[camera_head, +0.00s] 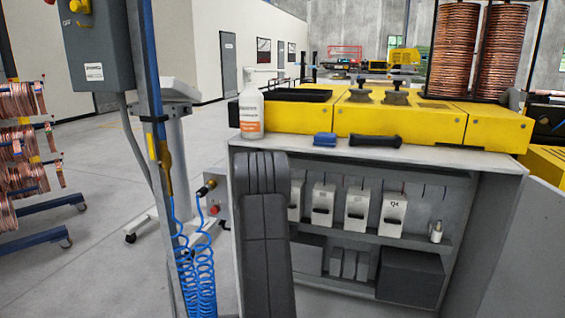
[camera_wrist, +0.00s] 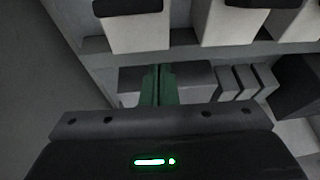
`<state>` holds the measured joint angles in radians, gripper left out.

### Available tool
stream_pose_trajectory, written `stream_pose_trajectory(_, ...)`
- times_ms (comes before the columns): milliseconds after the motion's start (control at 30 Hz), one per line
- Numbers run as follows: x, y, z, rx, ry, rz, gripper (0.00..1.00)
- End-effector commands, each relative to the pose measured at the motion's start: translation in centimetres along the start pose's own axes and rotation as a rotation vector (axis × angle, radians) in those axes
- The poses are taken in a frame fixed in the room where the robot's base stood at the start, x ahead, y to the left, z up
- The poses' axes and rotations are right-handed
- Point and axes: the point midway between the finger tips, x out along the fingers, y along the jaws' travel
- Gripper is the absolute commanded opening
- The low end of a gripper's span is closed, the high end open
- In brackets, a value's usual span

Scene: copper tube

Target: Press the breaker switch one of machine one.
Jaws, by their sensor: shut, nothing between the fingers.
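I cannot tell which is switch one; labels are too small. In the wrist view, the undersides of a left box (camera_wrist: 138,34) and a box to its right (camera_wrist: 228,28) show above. My gripper (camera_wrist: 158,70) has its green fingers together, pointing into the cabinet below the left box, apart from it. The head view hides the fingers.
A shelf edge (camera_wrist: 97,45) runs below the boxes. Under it are small grey blocks (camera_wrist: 240,82) and a dark box (camera_head: 410,278). The yellow machine (camera_head: 400,122) stands on the cabinet top (camera_head: 300,146). A blue coiled hose (camera_head: 203,275) hangs left of the cabinet.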

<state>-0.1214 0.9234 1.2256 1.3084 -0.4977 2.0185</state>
Motion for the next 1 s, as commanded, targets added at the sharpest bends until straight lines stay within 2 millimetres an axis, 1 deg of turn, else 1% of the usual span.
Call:
stream_pose_trajectory(33,-0.4,-0.1,0.7,0.0,0.014,0.003,0.0)
stream_pose_trajectory(367,-1.7,0.3,1.7,0.007,0.1,0.034,0.0)
stream_pose_trajectory(733,-3.4,0.9,3.3,0.02,0.176,0.082,0.0)
stream_pose_trajectory(800,-4.7,0.9,3.7,0.021,0.178,0.085,0.0)
stream_pose_trajectory(1000,-7.8,0.6,5.0,0.021,0.176,0.084,0.0)
